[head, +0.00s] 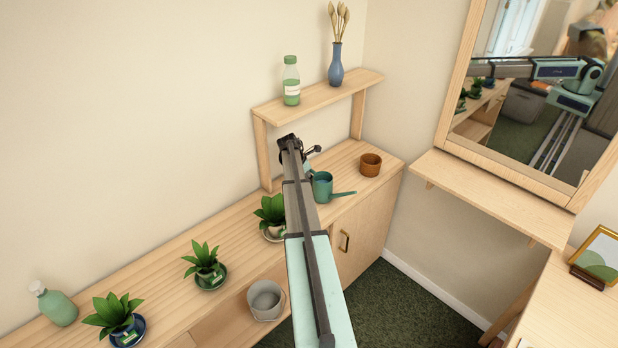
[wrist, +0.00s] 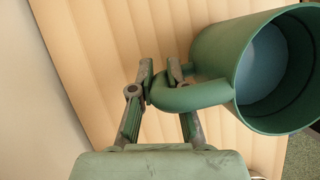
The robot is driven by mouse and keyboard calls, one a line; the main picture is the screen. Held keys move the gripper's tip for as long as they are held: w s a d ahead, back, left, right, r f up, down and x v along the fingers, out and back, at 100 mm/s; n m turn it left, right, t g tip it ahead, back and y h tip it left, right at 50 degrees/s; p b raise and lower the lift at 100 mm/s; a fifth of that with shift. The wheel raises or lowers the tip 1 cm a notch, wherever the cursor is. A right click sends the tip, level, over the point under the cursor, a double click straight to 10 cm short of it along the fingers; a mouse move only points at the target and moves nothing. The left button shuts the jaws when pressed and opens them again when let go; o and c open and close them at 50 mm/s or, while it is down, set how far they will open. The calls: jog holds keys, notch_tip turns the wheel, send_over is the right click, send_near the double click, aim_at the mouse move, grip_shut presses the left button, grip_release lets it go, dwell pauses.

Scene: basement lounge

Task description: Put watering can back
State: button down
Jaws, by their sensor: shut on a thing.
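The teal watering can (head: 322,187) is at the cabinet's right part, upright, its spout pointing right. It also fills the upper right of the wrist view (wrist: 215,55), where its open top and blue-grey inside show. My gripper (wrist: 160,82) is shut on the can's curved handle (wrist: 195,97), with a finger on either side of it. In the head view my gripper (head: 310,156) is at the can's left, partly hidden by my arm. I cannot tell whether the can's base touches the wooden cabinet top (head: 352,158).
A raised shelf (head: 318,98) behind holds a green bottle (head: 291,82) and a blue vase (head: 336,66). A brown pot (head: 370,165) stands right of the can. Potted plants (head: 204,262) line the cabinet to the left. A grey bucket (head: 266,300) is below my arm's left side.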

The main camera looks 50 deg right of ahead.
jog(key=c, duration=1.2)
grip_release()
jog(key=shift+f, duration=0.1)
jog(key=shift+o, duration=0.2)
jog(key=b+v, duration=0.1)
jog(key=v, duration=0.1)
jog(key=a+b+v, duration=0.1)
jog(key=b+v, duration=0.1)
jog(key=v, duration=0.1)
jog(key=shift+w, duration=0.15)
jog(key=w+a+b, duration=0.3)
jog(key=a, duration=0.7)
jog(key=shift+w+a, duration=0.2)
jog(key=shift+w, duration=0.2)
